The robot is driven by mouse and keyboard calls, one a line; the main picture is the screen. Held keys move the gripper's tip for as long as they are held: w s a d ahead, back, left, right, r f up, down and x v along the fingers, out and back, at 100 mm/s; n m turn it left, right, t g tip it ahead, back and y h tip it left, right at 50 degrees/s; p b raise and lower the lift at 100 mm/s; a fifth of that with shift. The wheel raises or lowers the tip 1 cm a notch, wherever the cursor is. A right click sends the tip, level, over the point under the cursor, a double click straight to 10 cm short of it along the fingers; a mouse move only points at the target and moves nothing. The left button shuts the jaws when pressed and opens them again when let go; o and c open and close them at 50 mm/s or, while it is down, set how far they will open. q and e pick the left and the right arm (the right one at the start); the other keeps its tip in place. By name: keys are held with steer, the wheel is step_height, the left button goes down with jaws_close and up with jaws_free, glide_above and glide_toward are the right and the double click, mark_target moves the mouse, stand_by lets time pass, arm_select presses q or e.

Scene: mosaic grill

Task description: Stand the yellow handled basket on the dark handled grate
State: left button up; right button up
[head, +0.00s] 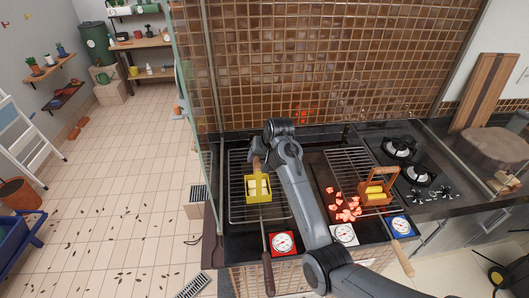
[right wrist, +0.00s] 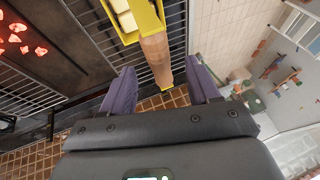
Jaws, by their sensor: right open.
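The yellow basket (head: 258,188), holding pale blocks, is over the left grate (head: 237,205), the one with the dark handle (head: 268,272). It looks upright; I cannot tell for certain that it touches the bars. Its wooden handle (right wrist: 155,58) points toward my right gripper (right wrist: 161,85). That gripper is open, with a purple finger on each side of the handle's end and visible gaps between. In the head view my right gripper (head: 261,156) is just behind the basket, partly hidden by my arm. My left gripper is in neither view.
A second grate (head: 345,160) with a light wooden handle (head: 402,258) lies to the right, with a brown basket (head: 377,199) of yellow pieces on it. Dials line the front edge. A tiled wall (head: 320,60) closes the back.

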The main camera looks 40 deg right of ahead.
steer(key=v, duration=0.5)
steer(key=s+a+f+n+g+h, duration=0.1)
steer(key=s+a+f+n, duration=0.3)
steer(key=s+f, duration=0.45)
steer(key=s+a+f+n, duration=0.1)
steer(key=s+a+f, duration=0.5)
steer(key=s+f, duration=0.25)
steer(key=s+a+n, duration=0.1)
steer(key=s+a, duration=0.2)
steer(key=s, duration=0.3)
steer(key=s+a+f+n+y, duration=0.1)
steer(key=s+a+n, duration=0.1)
steer(key=s+a, duration=0.2)
steer(key=s+a+n, duration=0.1)
steer(key=s+a, duration=0.2)
steer(key=s, duration=0.6)
steer(key=shift+s+a+f+g+b, duration=0.25)
steer(key=shift+g+b, duration=0.05)
steer(key=shift+g, duration=0.1)
